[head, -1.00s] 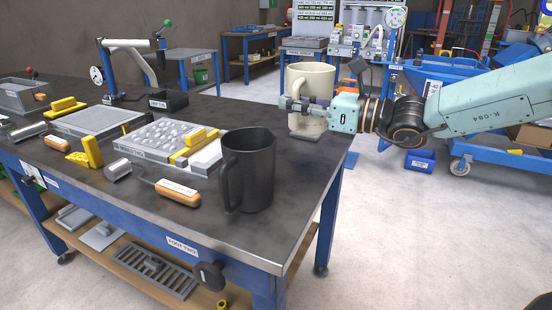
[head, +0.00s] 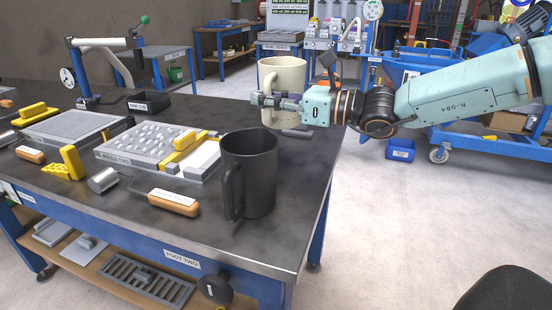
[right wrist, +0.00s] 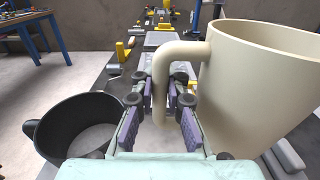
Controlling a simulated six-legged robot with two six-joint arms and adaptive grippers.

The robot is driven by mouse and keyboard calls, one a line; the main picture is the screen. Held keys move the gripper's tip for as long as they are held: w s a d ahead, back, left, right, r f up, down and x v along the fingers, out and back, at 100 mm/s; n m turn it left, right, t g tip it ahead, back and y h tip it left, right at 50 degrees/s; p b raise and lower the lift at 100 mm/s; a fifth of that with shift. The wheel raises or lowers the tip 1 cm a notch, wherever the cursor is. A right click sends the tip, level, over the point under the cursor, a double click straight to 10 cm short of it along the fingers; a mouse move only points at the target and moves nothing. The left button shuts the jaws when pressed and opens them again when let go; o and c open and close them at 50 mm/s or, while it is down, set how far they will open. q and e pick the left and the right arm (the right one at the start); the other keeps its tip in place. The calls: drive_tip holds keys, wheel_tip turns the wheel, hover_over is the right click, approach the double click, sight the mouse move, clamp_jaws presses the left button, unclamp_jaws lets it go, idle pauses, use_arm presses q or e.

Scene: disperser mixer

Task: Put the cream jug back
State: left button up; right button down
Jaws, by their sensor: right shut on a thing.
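The cream jug (head: 284,76) is upright in the head view, over the far right part of the workbench. My right gripper (head: 268,101) reaches in from the right and is shut on the jug's handle. In the right wrist view the purple-padded fingers (right wrist: 160,122) sit either side of the handle, and the jug (right wrist: 262,80) fills the right side. I cannot tell whether the jug's base touches anything. My left gripper is not in view.
A dark jug (head: 256,175) stands near the bench's front right edge, also at left in the wrist view (right wrist: 85,125). A moulded tray (head: 150,145), a yellow block (head: 72,162) and a wooden-handled tool (head: 174,202) lie left of it. A blue cart (head: 420,75) stands behind my arm.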

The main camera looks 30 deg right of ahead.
sight(266, 127)
wheel_tip(266, 127, down, 7)
drive_tip(key=b, duration=0.3)
drive_tip(key=shift+d+r, duration=0.1)
drive_tip(key=shift+r, duration=0.05)
wheel_tip(266, 127, down, 3)
drive_tip(key=shift+s+r+b, duration=0.1)
drive_tip(key=shift+b, duration=0.75)
drive_tip(key=shift+f, duration=0.3)
drive_tip(key=c, duration=1.9)
unclamp_jaws()
drive_tip(key=shift+f, duration=0.15)
drive_tip(key=o, duration=0.5)
drive_tip(key=shift+c, duration=0.2)
drive_tip(key=shift+o, duration=0.4)
